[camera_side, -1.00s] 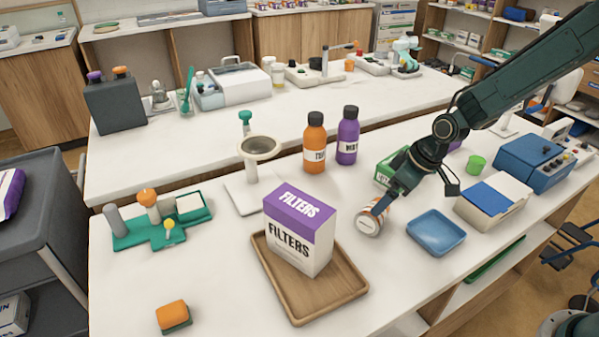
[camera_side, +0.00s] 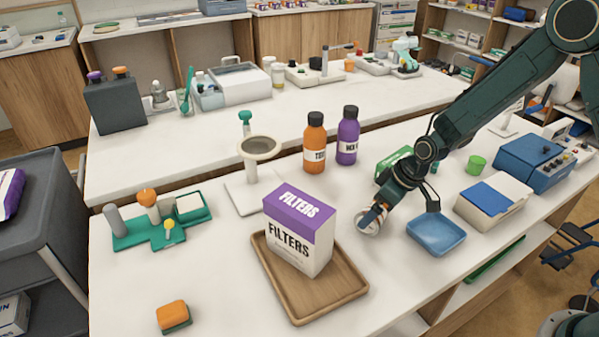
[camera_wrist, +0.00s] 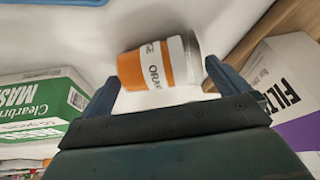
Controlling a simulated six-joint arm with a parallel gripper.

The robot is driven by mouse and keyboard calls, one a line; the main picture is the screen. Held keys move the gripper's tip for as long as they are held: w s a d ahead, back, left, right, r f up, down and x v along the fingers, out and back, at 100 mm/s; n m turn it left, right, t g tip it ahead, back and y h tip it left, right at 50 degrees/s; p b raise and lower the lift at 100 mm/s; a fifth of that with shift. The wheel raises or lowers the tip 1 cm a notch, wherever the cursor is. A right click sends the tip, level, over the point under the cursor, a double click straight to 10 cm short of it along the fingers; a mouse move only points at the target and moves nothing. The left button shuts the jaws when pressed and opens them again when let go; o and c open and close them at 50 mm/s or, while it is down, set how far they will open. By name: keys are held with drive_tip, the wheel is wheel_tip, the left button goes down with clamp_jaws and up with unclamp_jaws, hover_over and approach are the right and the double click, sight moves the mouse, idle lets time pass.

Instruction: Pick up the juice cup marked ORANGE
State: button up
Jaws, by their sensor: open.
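The juice cup (camera_side: 365,228) is white with an orange band and lies on its side on the white counter, one round end towards the side camera. In the wrist view, the cup (camera_wrist: 160,64) shows part of the word ORANGE. My gripper (camera_side: 372,214) is right over the cup and hides much of it in the side view. In the wrist view, my gripper (camera_wrist: 161,74) is open, one finger at each end of the cup. I cannot tell whether either finger touches it.
The FILTERS box (camera_side: 300,235) stands in a wooden tray (camera_side: 345,283) left of the cup. A blue tray (camera_side: 437,234) is close on the right. A green-and-white box (camera_side: 393,165) is behind my gripper. The counter's front left is mostly clear.

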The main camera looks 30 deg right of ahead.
drive_tip(key=shift+w+a+f, duration=0.1)
drive_tip(key=shift+w+f, duration=0.1)
drive_tip(key=shift+f, duration=0.3)
drive_tip(key=c, duration=1.1)
drive_tip(key=shift+o, duration=0.2)
drive_tip(key=shift+r, duration=0.2)
wheel_tip(320, 180, up, 20)
drive_tip(key=shift+f, duration=0.15)
drive_tip(key=shift+f, duration=0.1)
idle(0.3)
